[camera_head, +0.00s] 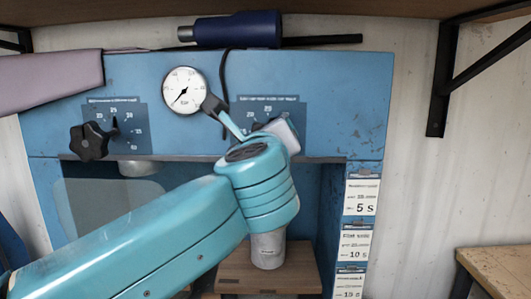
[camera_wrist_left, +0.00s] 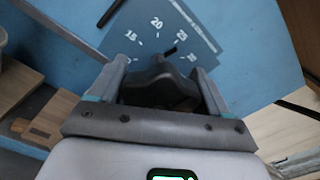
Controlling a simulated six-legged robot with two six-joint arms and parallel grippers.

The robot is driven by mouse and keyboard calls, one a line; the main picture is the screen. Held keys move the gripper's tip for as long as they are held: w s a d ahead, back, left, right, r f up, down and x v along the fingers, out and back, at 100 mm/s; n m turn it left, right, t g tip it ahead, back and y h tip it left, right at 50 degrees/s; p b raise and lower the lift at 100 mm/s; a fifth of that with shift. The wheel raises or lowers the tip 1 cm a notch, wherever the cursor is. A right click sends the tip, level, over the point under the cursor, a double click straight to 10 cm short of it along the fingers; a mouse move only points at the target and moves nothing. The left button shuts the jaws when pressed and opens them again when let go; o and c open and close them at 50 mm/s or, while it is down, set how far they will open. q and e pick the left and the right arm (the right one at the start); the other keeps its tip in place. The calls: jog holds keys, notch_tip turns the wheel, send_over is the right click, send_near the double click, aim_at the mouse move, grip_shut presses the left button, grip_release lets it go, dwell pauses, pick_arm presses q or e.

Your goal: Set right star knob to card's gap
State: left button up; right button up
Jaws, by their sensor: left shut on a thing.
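The right star knob (camera_wrist_left: 155,82) is dark and sits between the fingers of my left gripper (camera_wrist_left: 160,88) in the left wrist view. The gripper is shut on it. A dark pointer (camera_wrist_left: 170,50) shows above the knob, near the 25 on its scale plate (camera_wrist_left: 150,30). In the head view my wrist hides the knob, and only part of the scale plate (camera_head: 284,112) shows. Several white cards hang at the machine's right edge, marked 5 S (camera_head: 362,195), 10 S (camera_head: 353,243) and 15 S (camera_head: 349,285). Their smaller print is unreadable. My right gripper is out of view.
The blue machine (camera_head: 330,80) also carries a left star knob (camera_head: 91,141) and a round gauge (camera_head: 184,90). A dark blue tool (camera_head: 235,30) lies on top. A black shelf bracket (camera_head: 440,80) stands at the right, above a wooden surface (camera_head: 497,268).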

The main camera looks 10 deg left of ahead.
pick_arm(q)
jog(key=shift+f+n+b, duration=0.15)
jog(key=shift+n+b, duration=0.65)
jog(key=shift+n, duration=0.4)
jog(key=o, duration=1)
jog(key=shift+c, duration=0.2)
jog(key=s+d+b, duration=0.3)
jog(key=s+b, duration=0.2)
jog(key=s, duration=1.1)
